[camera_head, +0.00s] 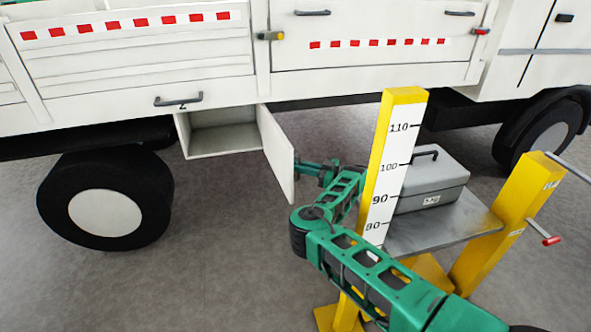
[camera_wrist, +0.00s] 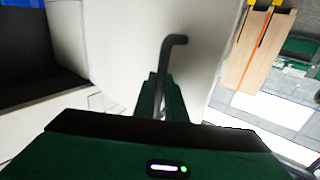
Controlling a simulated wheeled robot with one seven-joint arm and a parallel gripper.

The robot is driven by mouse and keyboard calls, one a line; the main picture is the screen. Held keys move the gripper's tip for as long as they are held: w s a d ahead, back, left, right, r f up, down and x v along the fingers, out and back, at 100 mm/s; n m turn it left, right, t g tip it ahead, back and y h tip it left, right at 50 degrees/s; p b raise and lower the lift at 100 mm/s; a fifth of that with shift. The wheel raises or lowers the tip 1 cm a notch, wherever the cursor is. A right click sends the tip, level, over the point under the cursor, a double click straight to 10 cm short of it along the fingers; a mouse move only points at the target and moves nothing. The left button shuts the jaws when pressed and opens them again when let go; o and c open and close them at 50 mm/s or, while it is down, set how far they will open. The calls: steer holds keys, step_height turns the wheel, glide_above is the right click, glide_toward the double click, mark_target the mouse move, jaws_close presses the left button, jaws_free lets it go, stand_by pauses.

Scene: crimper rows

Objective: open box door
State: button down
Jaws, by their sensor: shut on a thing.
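The white storage box (camera_head: 222,138) hangs under the truck bed, and its inside is in view. Its white door (camera_head: 276,153) is swung outward from the box's right side. In the wrist view the door (camera_wrist: 120,45) fills the middle, with a dark bent handle (camera_wrist: 174,42) on it. My gripper (camera_wrist: 161,98) is shut on this handle. In the head view my green gripper (camera_head: 305,168) is at the door's outer face, partly hidden by the door. The dark box opening (camera_wrist: 35,60) shows at the left of the wrist view.
A yellow post with a height scale (camera_head: 393,150) stands close to my arm. Behind it a grey case (camera_head: 432,180) rests on a metal shelf (camera_head: 445,232). A truck wheel (camera_head: 105,205) is left of the box. The floor below the box is clear.

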steer(key=shift+a+r, duration=0.15)
steer(key=shift+r, duration=0.2)
steer(key=c, duration=1.8)
jaws_free()
steer(key=shift+f, duration=0.15)
